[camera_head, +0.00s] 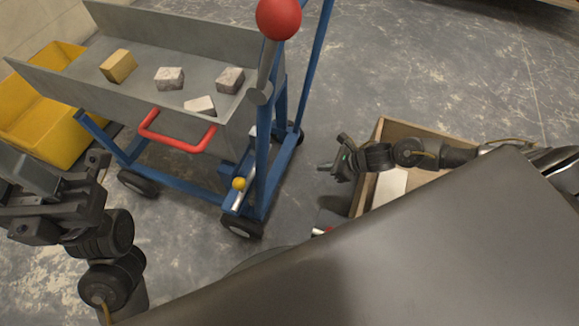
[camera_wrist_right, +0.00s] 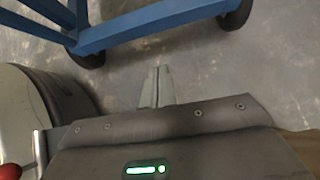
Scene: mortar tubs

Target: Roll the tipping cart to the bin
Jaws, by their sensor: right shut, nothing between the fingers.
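The tipping cart has a grey tray (camera_head: 140,30) on a blue frame (camera_head: 185,184) with black wheels. It carries several brick pieces (camera_head: 169,78), a red bar handle (camera_head: 178,143), a tall lever with a red ball (camera_head: 278,18) and a yellow knob (camera_head: 239,183). The yellow bin (camera_head: 62,145) stands behind the cart at left, partly hidden by it. My right gripper (camera_head: 328,167) is shut and empty, apart from the cart at its right; its fingers show together in the right wrist view (camera_wrist_right: 157,85). My left gripper (camera_head: 45,195) is at the left edge, near the cart; its jaw opening is unclear.
An open wooden box (camera_head: 362,196) with a pale block (camera_head: 390,187) stands under my right arm. The cart's blue frame (camera_wrist_right: 150,20) and black wheels cross the top of the right wrist view. Scuffed grey floor (camera_head: 450,70) lies clear at the upper right.

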